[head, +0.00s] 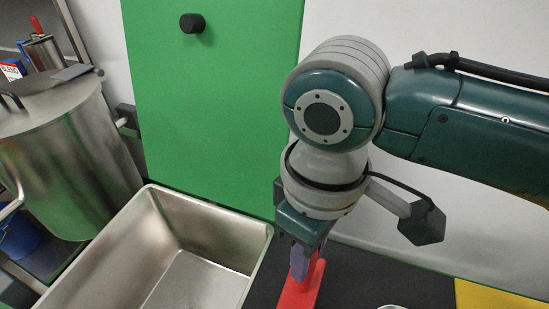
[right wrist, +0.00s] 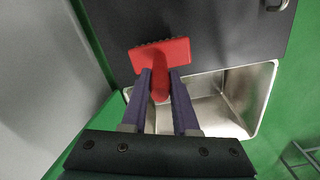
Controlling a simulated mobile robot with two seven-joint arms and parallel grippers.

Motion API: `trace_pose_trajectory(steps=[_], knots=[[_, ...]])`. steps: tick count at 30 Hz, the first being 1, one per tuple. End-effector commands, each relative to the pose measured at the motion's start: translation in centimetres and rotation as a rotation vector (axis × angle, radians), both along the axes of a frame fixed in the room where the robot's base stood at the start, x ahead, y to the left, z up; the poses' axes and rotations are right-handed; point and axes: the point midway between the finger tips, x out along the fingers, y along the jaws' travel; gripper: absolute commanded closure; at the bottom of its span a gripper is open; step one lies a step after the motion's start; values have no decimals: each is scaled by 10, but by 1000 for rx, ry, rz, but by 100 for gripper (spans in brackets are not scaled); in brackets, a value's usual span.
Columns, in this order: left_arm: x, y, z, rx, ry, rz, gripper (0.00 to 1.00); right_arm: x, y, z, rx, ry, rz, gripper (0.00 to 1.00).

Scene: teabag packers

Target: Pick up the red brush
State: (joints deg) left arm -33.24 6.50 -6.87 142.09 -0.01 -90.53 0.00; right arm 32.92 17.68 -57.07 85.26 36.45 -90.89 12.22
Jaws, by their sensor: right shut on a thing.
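The red brush (head: 302,288) stands on the dark counter just right of the metal basin in the head view. In the right wrist view the red brush (right wrist: 172,52) shows its wide head beyond the fingertips, with its handle between the purple fingers. My right gripper (head: 301,262) points down and is shut on the brush handle; it also shows in the right wrist view (right wrist: 161,86). Whether the brush touches the counter is hard to tell. My left gripper is not in view.
A metal basin (head: 262,236) lies left of the brush. A large lidded steel pot (head: 70,140) stands at the left. A green panel (head: 215,100) rises behind. The dark counter (head: 375,278) is mostly clear right of the brush, beside a yellow surface (head: 500,298).

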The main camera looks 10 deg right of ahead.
Motion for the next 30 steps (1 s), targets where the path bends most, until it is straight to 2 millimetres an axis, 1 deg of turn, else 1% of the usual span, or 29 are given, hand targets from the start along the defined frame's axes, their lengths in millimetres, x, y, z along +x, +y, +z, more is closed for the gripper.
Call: trace_pose_trajectory(steps=[1,3,9,12,15,16,18,21,30], knots=[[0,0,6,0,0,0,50,1,0,16,3,-4,0,100],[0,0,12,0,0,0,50,1,0,39,3,-7,2,100],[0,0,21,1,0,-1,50,2,1,102,3,-7,0,100],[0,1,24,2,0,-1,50,1,1,127,4,-6,1,100],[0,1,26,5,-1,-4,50,1,1,147,2,-5,1,100],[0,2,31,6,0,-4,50,1,0,155,0,-4,0,100],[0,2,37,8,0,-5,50,1,0,164,0,-3,1,100],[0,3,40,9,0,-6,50,1,0,171,0,-1,-1,100],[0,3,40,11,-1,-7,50,0,0,172,1,-1,-1,100]])
